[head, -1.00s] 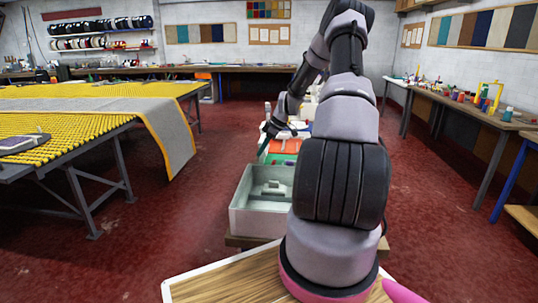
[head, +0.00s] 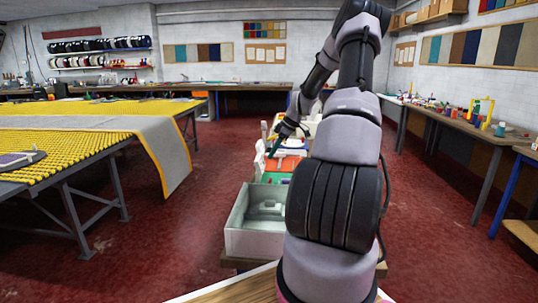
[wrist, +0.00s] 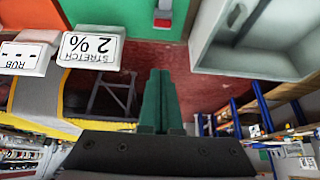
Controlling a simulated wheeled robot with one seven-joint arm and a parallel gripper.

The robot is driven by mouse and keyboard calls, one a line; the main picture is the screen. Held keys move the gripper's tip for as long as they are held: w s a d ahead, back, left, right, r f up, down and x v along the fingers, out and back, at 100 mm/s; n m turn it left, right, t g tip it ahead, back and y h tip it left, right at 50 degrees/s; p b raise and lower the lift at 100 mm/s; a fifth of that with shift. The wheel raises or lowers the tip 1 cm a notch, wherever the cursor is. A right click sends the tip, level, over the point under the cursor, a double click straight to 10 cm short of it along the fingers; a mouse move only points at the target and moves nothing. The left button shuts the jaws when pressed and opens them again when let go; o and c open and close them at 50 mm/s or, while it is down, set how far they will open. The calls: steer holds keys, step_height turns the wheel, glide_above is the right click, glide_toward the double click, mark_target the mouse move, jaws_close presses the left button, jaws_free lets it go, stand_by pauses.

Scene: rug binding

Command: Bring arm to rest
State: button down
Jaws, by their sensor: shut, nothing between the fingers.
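My arm rises from the lower right of the head view and bends over to the left. My gripper (head: 273,151) hangs at its end, above the row of coloured surfaces behind the grey bin (head: 253,235). In the wrist view my gripper (wrist: 160,76) shows two green fingers close together. They are shut, with nothing held between them. The grey bin also shows at the top right of the wrist view (wrist: 210,25), apart from the fingers.
An upside-down white "STRETCH 2 %" sign (wrist: 92,47) stands left of the fingers in the wrist view. A table with a yellow and grey rug (head: 165,150) is at left. A workbench (head: 450,120) lines the right wall.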

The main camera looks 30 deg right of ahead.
steer(key=s+a+r+m+h, duration=0.25)
steer(key=s+a+r, duration=0.35)
steer(key=a+r, duration=0.3)
steer(key=s+a+r+m+h, duration=0.1)
steer(key=s+a+r+m, duration=0.45)
steer(key=r, duration=0.55)
steer(key=s+a+r+m+t, duration=0.1)
steer(key=s+a+r+m, duration=0.1)
steer(key=s, duration=0.5)
steer(key=s+a+r+m+t, duration=0.1)
steer(key=s+a+r+m, duration=0.2)
steer(key=s, duration=0.4)
steer(key=s+a+r+m+t, duration=0.2)
steer(key=s+a+r, duration=0.1)
steer(key=s+a, duration=0.2)
steer(key=shift+s+y, duration=0.35)
steer(key=shift+s, duration=0.8)
